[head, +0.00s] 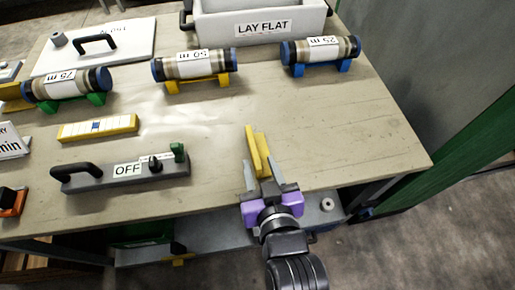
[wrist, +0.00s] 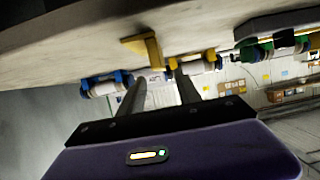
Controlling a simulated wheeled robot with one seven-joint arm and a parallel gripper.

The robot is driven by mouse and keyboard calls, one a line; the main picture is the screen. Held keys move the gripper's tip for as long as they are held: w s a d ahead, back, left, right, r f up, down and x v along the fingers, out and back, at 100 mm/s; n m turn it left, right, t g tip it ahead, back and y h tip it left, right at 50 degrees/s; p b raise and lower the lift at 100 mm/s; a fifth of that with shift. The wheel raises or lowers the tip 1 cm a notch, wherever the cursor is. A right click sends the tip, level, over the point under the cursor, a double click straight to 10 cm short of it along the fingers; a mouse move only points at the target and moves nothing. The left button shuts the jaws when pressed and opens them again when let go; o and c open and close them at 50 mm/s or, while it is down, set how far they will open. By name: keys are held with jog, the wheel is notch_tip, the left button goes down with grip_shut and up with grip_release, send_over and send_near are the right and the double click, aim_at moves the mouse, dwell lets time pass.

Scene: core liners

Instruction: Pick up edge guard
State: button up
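The edge guard (head: 258,148) is a yellow angled strip on the tabletop, near the table's front right. In the wrist view the yellow edge guard (wrist: 152,50) shows as an L-shaped piece just beyond the fingertips. My gripper (head: 260,166), with purple sides, is open at the guard's near end. Its two grey fingers stand apart, one to each side of that end in the head view. I cannot tell whether a finger touches the guard.
A grey bar marked OFF (head: 125,172) with a black handle lies to the left. A yellow-and-white block (head: 98,128) lies behind it. Labelled rolls on coloured stands (head: 195,66) line the back, before a LAY FLAT bin (head: 262,28). The table right of the guard is clear.

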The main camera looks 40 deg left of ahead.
aim_at(253, 149)
jog(key=shift+a+f, duration=0.25)
jog(key=shift+a, duration=0.05)
jog(key=shift+w+a+f, duration=0.1)
jog(key=shift+a+f, duration=0.05)
jog(key=shift+a, duration=0.1)
jog(key=shift+f+p+x, duration=0.1)
jog(key=shift+p+x, duration=0.1)
jog(key=shift+x, duration=1.5)
jog(key=shift+f+p+x, duration=0.15)
jog(key=shift+x, duration=1.55)
jog(key=shift+w+d, duration=0.1)
jog(key=shift+d, duration=0.1)
grip_shut()
